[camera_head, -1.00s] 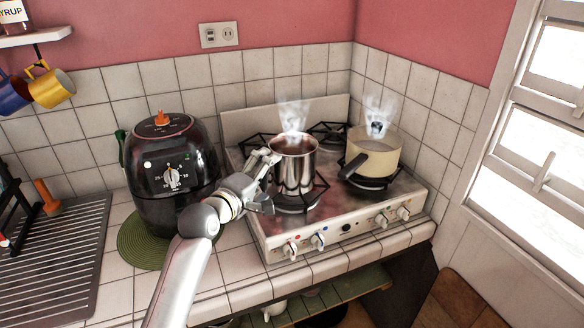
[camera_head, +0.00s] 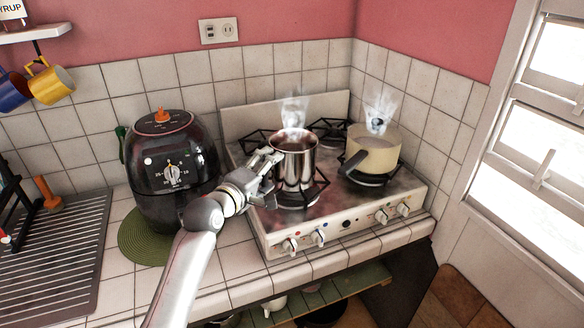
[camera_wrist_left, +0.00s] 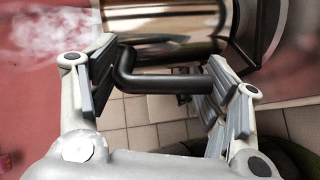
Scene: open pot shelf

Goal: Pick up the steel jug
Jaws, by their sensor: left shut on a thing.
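The steel jug (camera_head: 296,163) stands upright on the front-left burner of the stove, with steam rising from the dark liquid inside. My left gripper (camera_head: 271,178) is at the jug's left side, shut on its handle. In the left wrist view the black handle (camera_wrist_left: 165,83) runs between the finger pads, and the jug's shiny wall (camera_wrist_left: 175,30) lies just beyond. My right gripper is not in view.
A steaming cream pot (camera_head: 374,152) stands on the burner to the right, its dark handle pointing toward the jug. A black air fryer (camera_head: 165,180) stands left of the stove (camera_head: 335,232) on a green mat (camera_head: 138,245). The tiled wall is behind.

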